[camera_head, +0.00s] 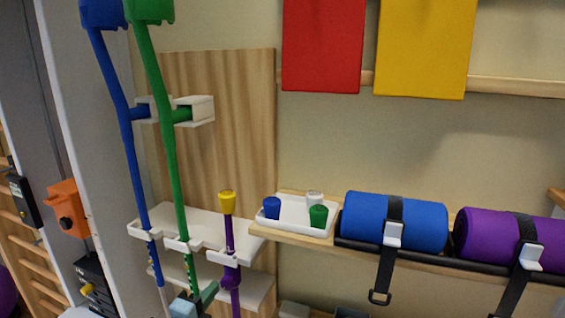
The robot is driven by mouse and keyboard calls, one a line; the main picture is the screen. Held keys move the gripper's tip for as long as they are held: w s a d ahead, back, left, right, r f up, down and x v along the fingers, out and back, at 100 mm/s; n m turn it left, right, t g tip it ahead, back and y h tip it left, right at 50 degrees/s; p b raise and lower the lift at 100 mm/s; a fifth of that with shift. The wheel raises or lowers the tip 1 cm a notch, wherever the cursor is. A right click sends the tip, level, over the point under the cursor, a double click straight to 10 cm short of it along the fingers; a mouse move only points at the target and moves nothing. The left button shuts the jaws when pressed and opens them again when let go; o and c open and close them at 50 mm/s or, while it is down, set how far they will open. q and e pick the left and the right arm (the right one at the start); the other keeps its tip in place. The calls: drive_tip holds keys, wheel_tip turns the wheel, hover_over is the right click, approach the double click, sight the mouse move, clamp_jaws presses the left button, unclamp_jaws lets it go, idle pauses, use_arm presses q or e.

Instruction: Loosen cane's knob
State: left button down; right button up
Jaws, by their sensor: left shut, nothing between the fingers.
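A purple cane (229,238) with a yellow cap (227,202) on top stands upright in the notch of a white shelf. A rounded purple bulge (231,276), perhaps its knob, is on the shaft just below the shelf. To its left, a green crutch (167,140) and a blue crutch (126,140) stand in the same rack. My left gripper (207,293) is at the bottom edge, left of the purple cane and near the green crutch's lower shaft. It is shut and empty; much of it is cut off by the frame. My right gripper is not in view.
A white tray (292,227) right of the cane holds blue, white and green caps. Blue (365,219) and purple (495,236) strapped rolls lie farther right. A second white shelf (255,290) is below. An orange box (66,206) is at left.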

use_arm(q)
drive_tip(key=shift+a, duration=0.2)
drive_tip(key=p+v, duration=0.1)
drive_tip(key=v, duration=0.5)
drive_tip(key=shift+p, duration=0.3)
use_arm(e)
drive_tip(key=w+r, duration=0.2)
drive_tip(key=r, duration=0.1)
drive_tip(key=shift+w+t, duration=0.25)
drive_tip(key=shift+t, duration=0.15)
use_arm(q)
drive_tip(key=shift+f, duration=0.1)
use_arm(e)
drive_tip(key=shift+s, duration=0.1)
